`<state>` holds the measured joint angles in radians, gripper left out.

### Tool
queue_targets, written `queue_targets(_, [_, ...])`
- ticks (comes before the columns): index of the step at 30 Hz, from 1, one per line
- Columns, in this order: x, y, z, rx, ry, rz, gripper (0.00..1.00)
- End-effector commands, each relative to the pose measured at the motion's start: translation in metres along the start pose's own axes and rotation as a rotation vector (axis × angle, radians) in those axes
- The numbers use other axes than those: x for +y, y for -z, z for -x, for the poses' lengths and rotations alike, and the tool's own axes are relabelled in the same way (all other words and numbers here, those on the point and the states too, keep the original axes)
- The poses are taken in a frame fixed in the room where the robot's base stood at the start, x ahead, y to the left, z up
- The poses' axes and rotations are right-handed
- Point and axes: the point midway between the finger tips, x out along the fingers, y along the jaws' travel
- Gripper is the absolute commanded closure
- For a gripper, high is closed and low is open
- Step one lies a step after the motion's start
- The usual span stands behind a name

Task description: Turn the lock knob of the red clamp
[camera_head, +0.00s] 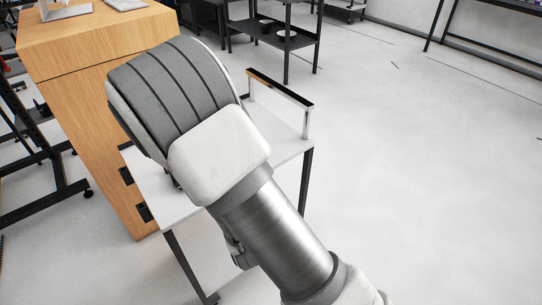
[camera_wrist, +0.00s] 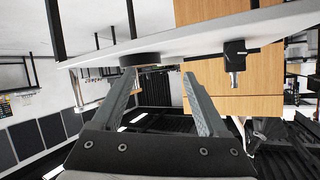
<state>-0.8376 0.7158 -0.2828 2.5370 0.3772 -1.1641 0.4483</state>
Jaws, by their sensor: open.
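No clearly red clamp shows in either view. In the wrist view, a black fitting with a short metal pin (camera_wrist: 235,58) sits at the edge of the white tabletop (camera_wrist: 195,43), on the right. A dark round piece (camera_wrist: 140,58) sits at the same edge, to the left of it. I cannot tell whether either belongs to the clamp. My gripper (camera_wrist: 158,71) is open, its two grey fingers apart with nothing held between them. The left fingertip appears near the dark round piece; contact cannot be told. In the head view my arm hides the gripper and part of the table.
A white table (camera_head: 290,148) with a chrome-and-black handle bar (camera_head: 280,87) stands under my arm. A wooden cabinet (camera_head: 85,110) is close on its left. A black rack (camera_head: 40,150) stands further left. The floor (camera_head: 420,150) to the right is clear.

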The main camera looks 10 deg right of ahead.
Motion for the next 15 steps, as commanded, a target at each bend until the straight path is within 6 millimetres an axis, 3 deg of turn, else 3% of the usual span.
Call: queue_targets(15, [0.009,0.041,0.01,-0.158,-0.048,-0.094,0.23])
